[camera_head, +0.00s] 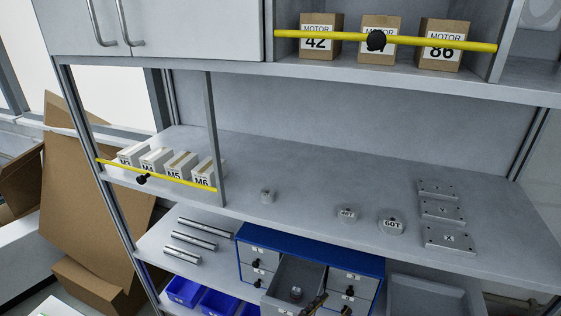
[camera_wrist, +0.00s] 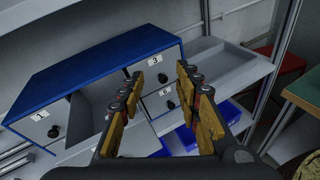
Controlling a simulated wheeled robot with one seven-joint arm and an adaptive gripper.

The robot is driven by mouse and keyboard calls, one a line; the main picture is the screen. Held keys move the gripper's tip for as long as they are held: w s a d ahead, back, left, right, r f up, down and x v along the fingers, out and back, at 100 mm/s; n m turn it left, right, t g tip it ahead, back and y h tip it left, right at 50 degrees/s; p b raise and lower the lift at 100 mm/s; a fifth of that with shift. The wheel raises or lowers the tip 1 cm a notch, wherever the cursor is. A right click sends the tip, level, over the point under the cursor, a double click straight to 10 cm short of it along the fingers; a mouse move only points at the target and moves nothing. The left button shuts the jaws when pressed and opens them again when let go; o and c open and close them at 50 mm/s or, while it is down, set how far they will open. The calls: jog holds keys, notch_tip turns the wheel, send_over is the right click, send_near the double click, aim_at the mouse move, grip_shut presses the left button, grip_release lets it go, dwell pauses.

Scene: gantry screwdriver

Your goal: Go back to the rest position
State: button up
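My gripper (camera_wrist: 160,78) shows in the wrist view with its two gold-padded fingers spread apart and nothing between them. It is in front of the blue drawer cabinet (camera_wrist: 100,62), whose white-labelled grey drawers have black knobs. In the head view, part of my gripper shows at the bottom edge, at the front of the pulled-out drawer (camera_head: 280,280) of the blue cabinet (camera_head: 310,247). A small grey part (camera_head: 296,292) lies in that drawer. The rest of my arm is out of view.
The shelf above the cabinet holds round grey weights (camera_head: 391,226) and flat plates (camera_head: 449,238). White boxes (camera_head: 155,158) stand behind a yellow bar. Motor boxes (camera_head: 378,38) stand higher up. Metal rods (camera_head: 195,233) and blue bins (camera_head: 183,291) are to the cabinet's left.

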jog(key=s+d+f+m+g+y, duration=0.1)
jog(key=s+d+m+g+y, duration=0.3)
jog(key=m, duration=0.4)
jog(key=s+d+f+m+g+y, duration=0.1)
jog(key=s+d+m+g, duration=0.4)
jog(key=d+m, duration=0.3)
jog(key=w+a+r+m+t+y, duration=0.2)
jog(key=a+r+m+t+y, duration=0.1)
jog(key=r+m+y, duration=0.2)
notch_tip(320, 180, up, 2)
jog(key=m, duration=0.4)
jog(key=shift+a+r, duration=0.15)
jog(key=shift+r, duration=0.1)
